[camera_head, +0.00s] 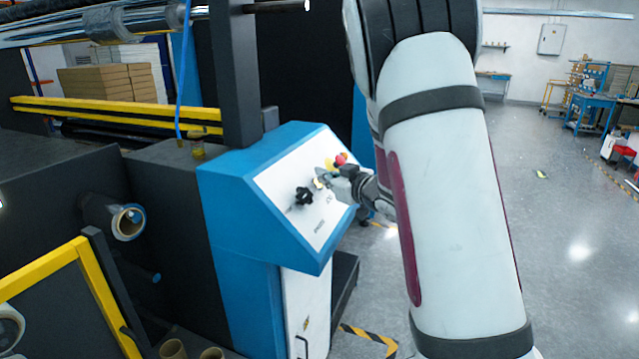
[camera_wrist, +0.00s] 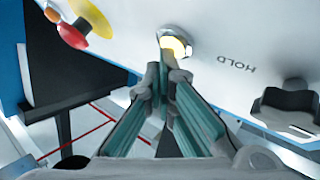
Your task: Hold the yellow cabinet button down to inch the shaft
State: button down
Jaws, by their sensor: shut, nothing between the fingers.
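The yellow button (camera_wrist: 178,46) sits in a metal ring on the white sloping panel (camera_head: 285,182) of the blue cabinet (camera_head: 237,192). It looks bright. The word HOLD (camera_wrist: 237,63) is printed beside it, upside down in the wrist view. My gripper (camera_wrist: 166,68) is shut and empty, with its fingertips right at the button and covering part of its left side. I cannot tell whether the button is pressed in. In the head view my gripper (camera_head: 324,180) reaches the panel from the right and mostly hides the button.
A red mushroom knob on a yellow base (camera_wrist: 73,36) stands out close to my gripper. A black star knob (camera_head: 303,196) is on the panel's other side; it also shows in the wrist view (camera_wrist: 287,103). A dark post (camera_head: 233,75) rises behind the cabinet. Open floor (camera_head: 575,230) lies right.

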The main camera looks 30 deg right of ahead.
dwell(0.4)
jog(key=shift+s+d+r+p, duration=0.3)
jog(key=shift+s+r+p, duration=0.15)
jog(key=shift+r+p, duration=0.1)
jog(key=s+d+r+p, duration=0.2)
jog(key=r+p, duration=0.1)
jog(key=shift+s+d+r, duration=0.1)
jog(key=shift+s+r, duration=0.2)
jog(key=shift+s, duration=0.1)
dwell(1.0)
